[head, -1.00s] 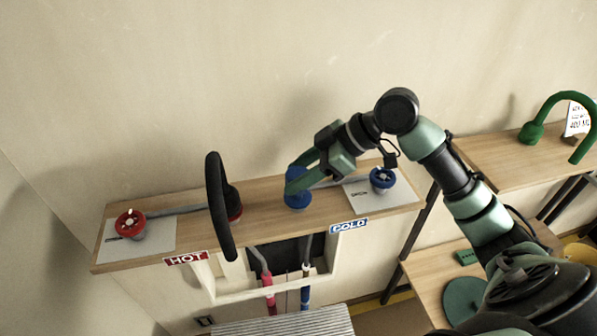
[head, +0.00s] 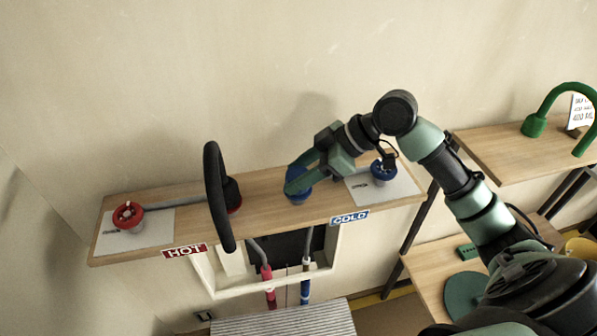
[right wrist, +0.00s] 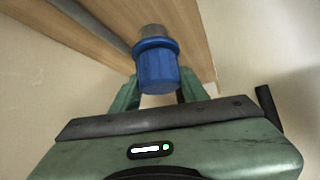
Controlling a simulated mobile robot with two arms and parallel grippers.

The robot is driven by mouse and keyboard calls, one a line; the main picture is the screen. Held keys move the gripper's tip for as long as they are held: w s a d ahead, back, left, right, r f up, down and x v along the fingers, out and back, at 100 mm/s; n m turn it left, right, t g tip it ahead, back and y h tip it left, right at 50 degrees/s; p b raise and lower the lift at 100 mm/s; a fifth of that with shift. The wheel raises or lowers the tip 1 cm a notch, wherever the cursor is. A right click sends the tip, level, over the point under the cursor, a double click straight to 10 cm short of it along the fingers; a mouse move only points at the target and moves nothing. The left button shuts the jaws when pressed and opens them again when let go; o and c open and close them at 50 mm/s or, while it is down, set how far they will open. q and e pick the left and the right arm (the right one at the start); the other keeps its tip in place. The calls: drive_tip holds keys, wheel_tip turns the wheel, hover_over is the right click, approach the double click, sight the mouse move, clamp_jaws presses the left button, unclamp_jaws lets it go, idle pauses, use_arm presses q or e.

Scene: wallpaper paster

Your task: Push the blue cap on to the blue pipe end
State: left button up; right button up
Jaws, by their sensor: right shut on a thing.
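The blue cap (right wrist: 157,71) is between the fingers of my right gripper (head: 291,188), which is shut on it. In the head view the fingers hide most of the blue cap (head: 299,196). In the right wrist view a blue collar and a grey end (right wrist: 153,32) show in line with the cap, against the wooden shelf. I cannot tell the cap from the blue pipe end there, nor whether a gap is left between them. My left gripper is not in view.
A red valve (head: 127,215) is at the left end, a blue valve (head: 384,170) at the right. A green spout (head: 534,124) stands on another shelf.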

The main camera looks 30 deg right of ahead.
drive_tip(key=shift+f, duration=0.25)
drive_tip(key=o, duration=1.4)
drive_tip(key=b+v, duration=0.2)
drive_tip(key=v, duration=0.5)
drive_tip(key=shift+d+r, duration=0.2)
drive_tip(key=shift+r, duration=0.1)
drive_tip(key=shift+s, duration=0.15)
